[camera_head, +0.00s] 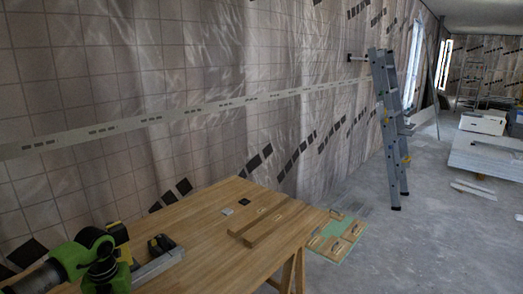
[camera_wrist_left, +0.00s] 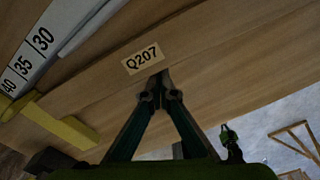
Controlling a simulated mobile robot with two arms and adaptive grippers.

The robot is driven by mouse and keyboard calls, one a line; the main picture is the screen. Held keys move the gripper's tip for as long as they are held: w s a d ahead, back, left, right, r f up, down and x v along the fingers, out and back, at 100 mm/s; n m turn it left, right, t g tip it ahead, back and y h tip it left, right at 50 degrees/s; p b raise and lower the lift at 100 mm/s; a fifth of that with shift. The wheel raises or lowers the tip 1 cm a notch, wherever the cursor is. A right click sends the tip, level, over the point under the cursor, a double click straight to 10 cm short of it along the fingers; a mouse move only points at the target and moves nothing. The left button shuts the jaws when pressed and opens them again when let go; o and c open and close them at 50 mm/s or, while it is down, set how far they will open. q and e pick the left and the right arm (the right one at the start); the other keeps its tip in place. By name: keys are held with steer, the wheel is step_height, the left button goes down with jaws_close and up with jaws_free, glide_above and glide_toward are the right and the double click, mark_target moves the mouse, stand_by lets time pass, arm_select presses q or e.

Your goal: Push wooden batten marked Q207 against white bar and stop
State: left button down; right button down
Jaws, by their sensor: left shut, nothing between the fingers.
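In the left wrist view the wooden batten marked Q207 (camera_wrist_left: 105,72) lies flat, with a cream label (camera_wrist_left: 142,57) on its upper face. The white bar (camera_wrist_left: 38,48), with black numbers 30, 35 and 40, shows at the upper left, beyond the batten. I cannot tell whether they touch. My left gripper (camera_wrist_left: 161,83) is shut and empty, its tips close below the label at the batten's near side. Contact is unclear. In the head view my green left arm comes in at the lower left, and its fingertips are not clear. My right gripper is not in view.
The wooden table (camera_head: 215,250) also carries wooden strips (camera_head: 270,221) and two small squares. In the left wrist view a yellow bar (camera_wrist_left: 68,131) lies at the lower left. A ladder (camera_head: 392,125) stands on the floor beyond. The table's middle has bare room.

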arm_select(q)
steer(key=shift+w+a+b, duration=0.8)
steer(key=shift+w+a, duration=0.25)
steer(key=shift+a, duration=0.2)
steer(key=shift+s+d+r+p, duration=0.1)
steer(key=shift+s+d+p, duration=0.25)
steer(key=shift+p, duration=0.15)
steer(key=shift+s+d+p, duration=0.8)
steer(key=shift+s+d, duration=0.15)
steer(key=shift+d, duration=0.2)
step_height(320, 180, up, 7)
steer(key=p, duration=0.5)
